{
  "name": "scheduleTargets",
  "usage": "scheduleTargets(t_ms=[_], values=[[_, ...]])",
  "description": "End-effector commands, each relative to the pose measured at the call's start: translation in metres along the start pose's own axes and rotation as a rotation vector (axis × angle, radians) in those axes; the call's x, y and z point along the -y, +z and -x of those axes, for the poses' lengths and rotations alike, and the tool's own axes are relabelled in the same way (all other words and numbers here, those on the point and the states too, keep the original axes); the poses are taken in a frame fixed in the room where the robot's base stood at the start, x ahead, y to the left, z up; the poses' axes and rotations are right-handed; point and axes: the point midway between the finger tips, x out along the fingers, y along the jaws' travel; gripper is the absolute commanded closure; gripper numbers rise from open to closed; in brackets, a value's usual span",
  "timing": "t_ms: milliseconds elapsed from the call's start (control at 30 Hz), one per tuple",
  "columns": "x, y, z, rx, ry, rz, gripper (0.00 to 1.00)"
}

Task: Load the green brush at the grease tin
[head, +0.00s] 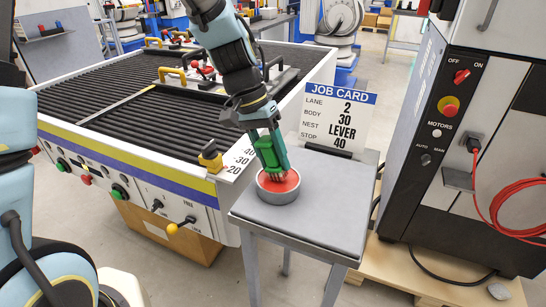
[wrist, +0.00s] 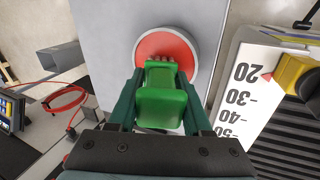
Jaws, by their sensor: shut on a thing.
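The green brush (head: 269,150) is held upright, slightly tilted, in my gripper (head: 270,140), with its bristles pointing down. The grease tin (head: 277,196) is a round grey tin with red grease inside, standing on a small grey table. The bristle end is over the tin and appears to be at the red grease; exact contact is hard to tell. In the wrist view the brush (wrist: 162,98) sits between the two green fingers of my gripper (wrist: 160,100), and its bristles overlap the red surface of the tin (wrist: 190,55).
The small grey table (head: 320,215) carries a job card (head: 335,118) at its back. A roller conveyor (head: 130,120) with a scale and knobs stands at left. A machine cabinet (head: 440,130) with a red cable (head: 500,210) stands at right. The table's front is clear.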

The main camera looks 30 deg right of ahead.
Motion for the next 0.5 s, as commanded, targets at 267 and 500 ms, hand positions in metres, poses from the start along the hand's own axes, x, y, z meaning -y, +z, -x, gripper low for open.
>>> scheduleTargets(t_ms=[267,500], values=[[0.0006,0.0007,-0.0015,0.002,0.0,0.001,1.0],[-0.0016,0.0006,0.0047,0.002,0.0,0.0,1.0]])
